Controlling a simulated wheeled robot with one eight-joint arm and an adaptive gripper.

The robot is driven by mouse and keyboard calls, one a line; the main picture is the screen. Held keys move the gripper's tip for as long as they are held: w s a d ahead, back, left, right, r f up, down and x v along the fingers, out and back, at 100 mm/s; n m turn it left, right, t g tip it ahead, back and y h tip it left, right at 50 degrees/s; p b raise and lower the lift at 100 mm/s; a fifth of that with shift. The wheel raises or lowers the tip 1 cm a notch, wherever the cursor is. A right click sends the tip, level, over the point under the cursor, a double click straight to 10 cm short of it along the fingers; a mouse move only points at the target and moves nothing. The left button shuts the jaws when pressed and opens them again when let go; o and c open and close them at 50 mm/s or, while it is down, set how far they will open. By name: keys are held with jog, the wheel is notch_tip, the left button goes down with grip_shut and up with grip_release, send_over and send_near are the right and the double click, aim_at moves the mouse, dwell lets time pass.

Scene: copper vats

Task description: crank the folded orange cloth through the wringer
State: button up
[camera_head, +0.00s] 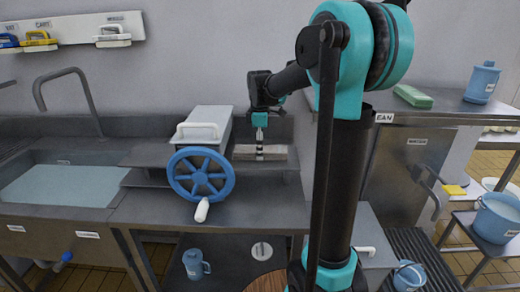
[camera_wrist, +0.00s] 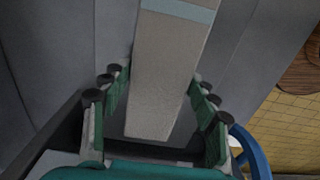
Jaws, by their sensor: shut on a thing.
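The wringer (camera_head: 207,125) is a grey box with a blue crank wheel (camera_head: 180,180) and a white crank handle (camera_head: 202,211) at its front. The wheel's rim also shows in the wrist view (camera_wrist: 252,152). My gripper (camera_head: 260,146) is right of the wringer, low over a grey shelf. In the wrist view my gripper (camera_wrist: 158,110) has its fingers on both sides of a long grey-beige piece (camera_wrist: 165,70) with a pale blue band, which looks like folded cloth. The gripper is shut on it. I see no orange cloth in either view.
A sink with water (camera_head: 62,185) is at the left. A counter at the right holds a green block (camera_head: 413,96) and a blue jug (camera_head: 482,82). A blue mug (camera_head: 195,264) stands below the wringer. A blue bucket (camera_head: 497,217) sits on a stool. My arm hides part of the middle.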

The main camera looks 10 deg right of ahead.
jog(key=o, duration=1.5)
jog(key=shift+c, duration=0.2)
jog(key=shift+r, duration=0.1)
notch_tip(320, 180, up, 12)
jog(key=shift+s, duration=0.1)
